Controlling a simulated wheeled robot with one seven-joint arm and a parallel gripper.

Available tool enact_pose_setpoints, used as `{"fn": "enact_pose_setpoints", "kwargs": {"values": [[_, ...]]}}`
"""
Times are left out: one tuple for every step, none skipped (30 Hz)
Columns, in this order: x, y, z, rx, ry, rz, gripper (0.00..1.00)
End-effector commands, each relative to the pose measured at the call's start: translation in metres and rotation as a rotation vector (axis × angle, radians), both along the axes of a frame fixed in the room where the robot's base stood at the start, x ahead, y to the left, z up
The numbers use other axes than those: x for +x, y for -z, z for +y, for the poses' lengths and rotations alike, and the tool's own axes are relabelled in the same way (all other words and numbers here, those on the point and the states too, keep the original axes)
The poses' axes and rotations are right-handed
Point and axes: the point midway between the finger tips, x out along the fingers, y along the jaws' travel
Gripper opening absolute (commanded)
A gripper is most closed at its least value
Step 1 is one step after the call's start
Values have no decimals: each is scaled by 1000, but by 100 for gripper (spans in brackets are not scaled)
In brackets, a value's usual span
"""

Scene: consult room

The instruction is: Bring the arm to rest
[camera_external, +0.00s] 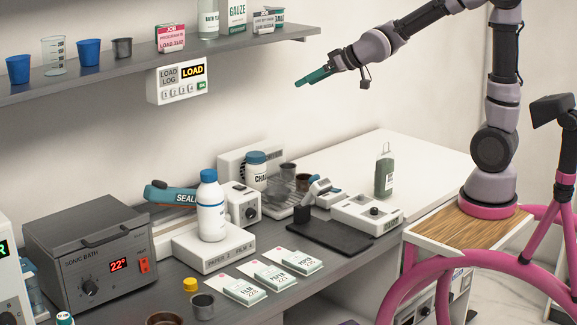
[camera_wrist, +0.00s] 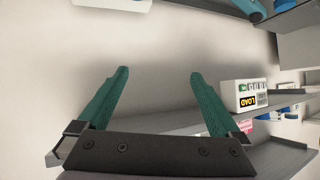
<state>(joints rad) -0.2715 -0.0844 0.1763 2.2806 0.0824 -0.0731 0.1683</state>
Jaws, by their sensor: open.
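My gripper (camera_external: 316,78) shows in the external view at the upper middle, in front of the wall and below the right end of the shelf. Its teal fingers point left and slightly down. In the wrist view my gripper (camera_wrist: 160,85) has its two teal fingers spread wide apart with nothing between them. My arm rises from its base at the right and bends over at the top. The gripper touches nothing and hangs well above the counter.
The grey shelf (camera_external: 120,77) carries cups and boxes, with the load panel (camera_external: 178,82) below it. The counter holds a sonic bath (camera_external: 90,250), a white bottle (camera_external: 211,210), paper packs (camera_external: 290,272) and a green bottle (camera_external: 384,175). The white counter top (camera_external: 345,160) has bare room.

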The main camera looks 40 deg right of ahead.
Motion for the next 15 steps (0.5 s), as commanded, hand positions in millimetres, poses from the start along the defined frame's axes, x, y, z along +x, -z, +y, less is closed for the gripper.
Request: {"fn": "enact_pose_setpoints", "kwargs": {"values": [[-14,-11,-32,0,59,30,100],[-24,-14,-48,0,89,55,100],[-38,-18,-69,2,131,89,100],[-49,-20,-84,6,161,115,100],[-62,-22,-98,11,190,142,100],[-79,-24,-116,22,228,176,100],[-92,-24,-128,31,256,203,100],[-106,-25,-138,41,281,228,100],[-124,-25,-152,57,315,262,100],[-137,-25,-160,71,337,287,100],[-150,-24,-167,84,356,309,100],[-166,-23,-174,102,380,339,100],[-177,-22,-179,116,395,359,100],[-187,-21,-183,127,407,377,100],[-199,-19,-186,142,421,398,100]]}}
